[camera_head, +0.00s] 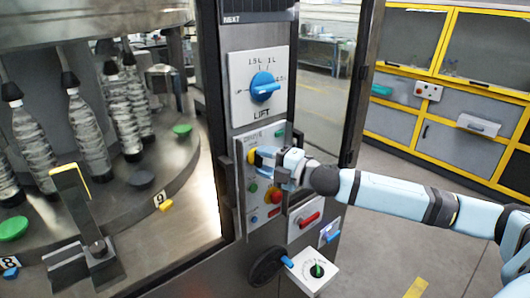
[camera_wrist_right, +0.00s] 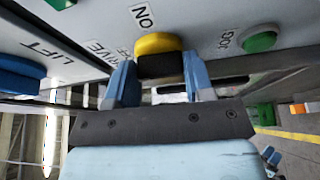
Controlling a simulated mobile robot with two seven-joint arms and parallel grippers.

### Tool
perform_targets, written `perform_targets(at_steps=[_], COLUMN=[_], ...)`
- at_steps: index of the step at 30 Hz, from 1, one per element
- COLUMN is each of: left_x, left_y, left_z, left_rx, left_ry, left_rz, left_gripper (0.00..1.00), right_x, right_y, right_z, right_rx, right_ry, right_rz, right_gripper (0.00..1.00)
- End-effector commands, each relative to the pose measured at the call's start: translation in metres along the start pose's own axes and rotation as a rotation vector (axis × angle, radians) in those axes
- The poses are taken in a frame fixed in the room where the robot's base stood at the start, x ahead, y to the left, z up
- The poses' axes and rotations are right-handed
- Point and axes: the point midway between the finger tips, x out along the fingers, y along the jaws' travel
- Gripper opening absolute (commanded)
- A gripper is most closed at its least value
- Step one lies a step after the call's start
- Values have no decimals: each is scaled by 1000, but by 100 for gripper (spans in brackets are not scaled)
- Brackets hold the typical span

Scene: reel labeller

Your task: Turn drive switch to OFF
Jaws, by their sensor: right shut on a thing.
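The drive switch (camera_head: 252,156) is a yellow round knob with a black grip, on the grey control panel (camera_head: 241,200) of the column. In the right wrist view, the switch (camera_wrist_right: 158,43) sits under printing that reads ON, with DRIVE printed to its left. My right gripper (camera_head: 268,160) reaches it from the right, and its light-blue fingers are shut on the knob's black grip. In the right wrist view, the gripper (camera_wrist_right: 160,75) has one finger on each side of the grip. The gripper partly hides the switch in the head view. My left gripper is not in view.
A blue LIFT knob (camera_head: 264,86) is above. A green JOG button (camera_wrist_right: 260,40) is beside the switch. A red button (camera_head: 275,196), a red-handled switch (camera_head: 309,218) and a dial box (camera_head: 315,271) are below. Bottles stand on the round table at left.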

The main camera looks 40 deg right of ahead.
Motion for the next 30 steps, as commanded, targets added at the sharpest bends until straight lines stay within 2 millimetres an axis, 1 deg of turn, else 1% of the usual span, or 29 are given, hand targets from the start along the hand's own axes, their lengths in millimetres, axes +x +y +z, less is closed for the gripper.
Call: perform_targets(at_steps=[1, 9, 22, 23, 24, 25, 26, 30], left_x=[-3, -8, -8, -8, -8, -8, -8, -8], left_y=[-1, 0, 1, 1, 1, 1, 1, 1], left_z=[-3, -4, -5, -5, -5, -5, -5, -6], left_rx=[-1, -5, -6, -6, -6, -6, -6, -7], left_ry=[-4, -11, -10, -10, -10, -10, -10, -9], left_rz=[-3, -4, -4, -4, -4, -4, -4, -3], left_gripper=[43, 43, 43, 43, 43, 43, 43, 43], right_x=[0, 0, 0, 0, 0, 0, 0, 0], right_y=[4, 1, 0, 0, 0, 0, 0, 0], right_z=[0, 0, 0, 0, 0, 0, 0, 0], right_rx=[-18, -75, -84, -84, -84, -84, -84, -83], right_ry=[0, -1, -1, -1, -1, -1, -1, -1], right_rz=[-8, -31, -34, -34, -34, -34, -34, -34], right_gripper=[24, 24, 24, 53, 62, 69, 74, 74])
